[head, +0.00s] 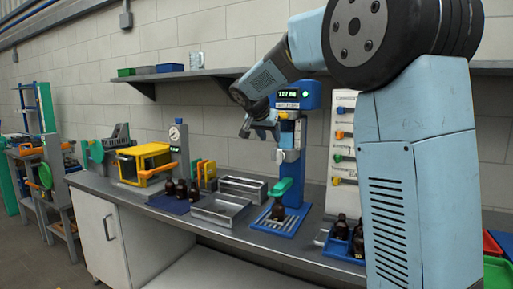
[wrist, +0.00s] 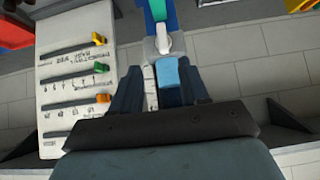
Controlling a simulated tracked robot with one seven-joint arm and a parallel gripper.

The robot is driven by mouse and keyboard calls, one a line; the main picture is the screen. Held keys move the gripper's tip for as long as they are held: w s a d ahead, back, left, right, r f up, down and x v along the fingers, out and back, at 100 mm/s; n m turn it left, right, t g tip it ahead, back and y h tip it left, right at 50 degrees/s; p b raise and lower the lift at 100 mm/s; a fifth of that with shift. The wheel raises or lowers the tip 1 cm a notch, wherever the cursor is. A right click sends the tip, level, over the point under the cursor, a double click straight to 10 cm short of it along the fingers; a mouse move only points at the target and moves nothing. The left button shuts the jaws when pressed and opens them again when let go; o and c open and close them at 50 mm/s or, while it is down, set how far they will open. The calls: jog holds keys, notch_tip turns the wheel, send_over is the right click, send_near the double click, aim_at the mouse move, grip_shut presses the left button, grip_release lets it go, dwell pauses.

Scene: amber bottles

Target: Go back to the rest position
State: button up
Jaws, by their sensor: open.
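My gripper (head: 259,133) is raised, in front of the upper part of the blue press machine (head: 298,97). In the wrist view its two dark blue fingers (wrist: 160,88) are apart, and no bottle shows between them. A light blue and white part of the machine (wrist: 165,45) appears beyond the fingers. An amber bottle (head: 278,211) stands upright on the machine's blue base, below a green piece (head: 282,187). Several more amber bottles (head: 181,189) stand on a dark blue mat at the left. Others (head: 341,228) are in a blue tray at the right, partly hidden by my arm.
Metal trays (head: 220,211) lie left of the machine, near a yellow box-like device (head: 143,163). A slider panel (head: 343,130) stands at its right. A wall shelf (head: 195,75) with small bins runs behind my arm. Red and green bins show at the right edge.

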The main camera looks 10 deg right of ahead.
jog(key=s+d+f+n+g+y, duration=0.15)
jog(key=s+d, duration=0.25)
jog(key=s, duration=0.5)
jog(key=s+d+f+n+y, duration=0.15)
jog(key=s+d, duration=0.25)
jog(key=s, duration=0.5)
jog(key=s+a+f+n+y, duration=0.1)
jog(key=s+f, duration=0.3)
jog(key=s, duration=0.7)
jog(key=s+a+f+n+y, duration=0.1)
jog(key=s+f+n, duration=0.2)
jog(key=s, duration=0.8)
notch_tip(320, 180, down, 2)
jog(key=shift+s+a, duration=0.2)
